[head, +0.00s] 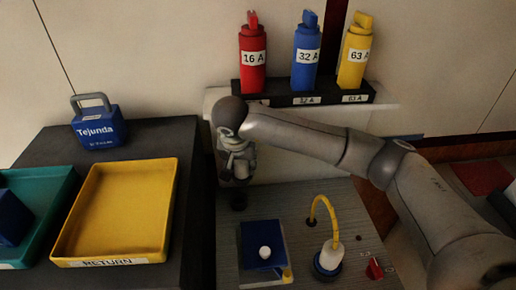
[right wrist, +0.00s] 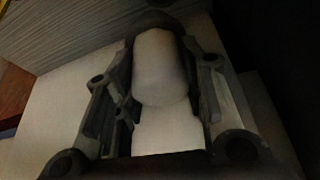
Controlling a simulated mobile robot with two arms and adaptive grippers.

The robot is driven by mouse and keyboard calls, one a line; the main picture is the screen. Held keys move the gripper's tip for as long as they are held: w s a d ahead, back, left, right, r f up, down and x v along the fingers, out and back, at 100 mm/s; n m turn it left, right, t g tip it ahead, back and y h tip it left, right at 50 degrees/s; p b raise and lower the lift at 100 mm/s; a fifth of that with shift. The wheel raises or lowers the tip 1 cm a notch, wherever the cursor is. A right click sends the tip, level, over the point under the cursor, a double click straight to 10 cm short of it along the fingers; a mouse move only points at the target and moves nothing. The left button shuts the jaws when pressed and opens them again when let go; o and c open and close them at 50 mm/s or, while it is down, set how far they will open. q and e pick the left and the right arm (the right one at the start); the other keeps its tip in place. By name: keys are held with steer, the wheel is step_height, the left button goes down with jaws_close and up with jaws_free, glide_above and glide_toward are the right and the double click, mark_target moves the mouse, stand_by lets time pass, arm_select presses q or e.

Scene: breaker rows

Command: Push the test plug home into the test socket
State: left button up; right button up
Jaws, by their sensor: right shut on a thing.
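The white test plug (head: 331,256) with its yellow cable (head: 324,203) stands at a blue ring-shaped socket (head: 327,270) on the grey ribbed worktop. How deep it sits cannot be told. My right gripper (head: 237,178) is apart from it, farther back and to the left, pointing down above a dark round piece (head: 238,200). In the right wrist view, the right gripper (right wrist: 166,100) is shut with a white rounded thing (right wrist: 160,70) between its fingers. What this thing is cannot be told. My left gripper is not in view.
A blue block with a white knob (head: 265,252) and a red switch (head: 375,268) flank the plug. Red, blue and yellow breakers (head: 305,60) stand on a rack behind my right arm. A yellow return tray (head: 166,205) and a blue Tejunda case (head: 99,130) are at left.

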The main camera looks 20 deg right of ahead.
mark_target(236, 176)
steer(key=shift+w+a+f, duration=0.2)
steer(key=shift+w+a, duration=0.15)
steer(key=shift+a, duration=0.35)
steer(key=shift+f, duration=0.1)
step_height(236, 176, down, 6)
steer(key=b, duration=0.6)
steer(key=shift+b, duration=0.35)
steer(key=shift+b, duration=0.9)
stand_by(1.2)
steer(key=shift+f+b, duration=1.7)
steer(key=shift+f, duration=0.05)
